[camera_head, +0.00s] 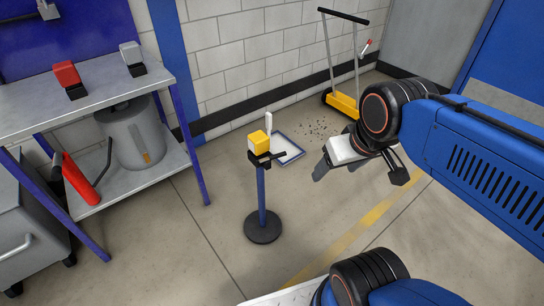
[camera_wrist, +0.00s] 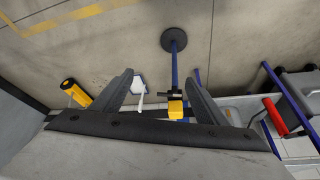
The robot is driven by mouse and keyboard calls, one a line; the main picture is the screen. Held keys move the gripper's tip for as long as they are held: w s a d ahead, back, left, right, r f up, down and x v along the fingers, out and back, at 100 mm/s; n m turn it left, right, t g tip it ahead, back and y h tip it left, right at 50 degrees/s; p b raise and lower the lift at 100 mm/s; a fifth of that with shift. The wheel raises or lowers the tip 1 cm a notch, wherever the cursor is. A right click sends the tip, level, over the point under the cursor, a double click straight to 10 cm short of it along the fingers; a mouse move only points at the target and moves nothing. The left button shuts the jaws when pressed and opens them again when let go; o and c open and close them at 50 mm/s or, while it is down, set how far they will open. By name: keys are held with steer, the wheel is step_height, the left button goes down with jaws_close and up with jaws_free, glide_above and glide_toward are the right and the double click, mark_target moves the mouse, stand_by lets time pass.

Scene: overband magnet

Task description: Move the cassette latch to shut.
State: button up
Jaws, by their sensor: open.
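A yellow cassette (camera_head: 258,142) sits on top of a blue post (camera_head: 262,190) with a round black base. In the wrist view the yellow cassette (camera_wrist: 176,110) and the dark fitting (camera_wrist: 174,95) appear between my fingers, but farther off. My gripper (camera_head: 322,167) is open and empty, right of the post and apart from it. Its two spread fingers frame the wrist view (camera_wrist: 159,76).
A blue-edged white pan (camera_head: 289,149) lies on the floor behind the post, near dark debris (camera_head: 318,130). A yellow-based wheeled sweeper (camera_head: 343,104) stands by the wall. A metal workbench (camera_head: 110,92) is at left.

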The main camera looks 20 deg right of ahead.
steer(key=shift+w+r, duration=0.15)
steer(key=shift+w, duration=0.1)
steer(key=c, duration=1)
steer(key=shift+g, duration=0.9)
steer(key=w+r, duration=0.1)
steer(key=w, duration=0.4)
steer(key=w+r, duration=0.1)
steer(key=w, duration=0.1)
steer(key=shift+w+a+r, duration=0.3)
steer(key=shift+r, duration=0.05)
jaws_close()
steer(key=w+a+f+g, duration=0.1)
steer(key=w+f+g, duration=0.15)
steer(key=w, duration=0.65)
steer(key=w+a+f+n+g, duration=0.1)
steer(key=w+f, duration=0.2)
steer(key=w, duration=0.7)
steer(key=w+a+f+g, duration=0.2)
steer(key=w, duration=0.7)
glide_toward(274, 157)
steer(key=w+d+f, duration=0.2)
steer(key=w+f, duration=0.1)
steer(key=w, duration=0.1)
steer(key=shift+s+d+f, duration=0.15)
steer(key=shift+s+f, duration=0.6)
steer(key=shift+f, duration=0.05)
steer(key=shift+s+d+f, duration=0.2)
steer(key=shift+s+f, duration=0.55)
steer(key=shift+f, duration=0.1)
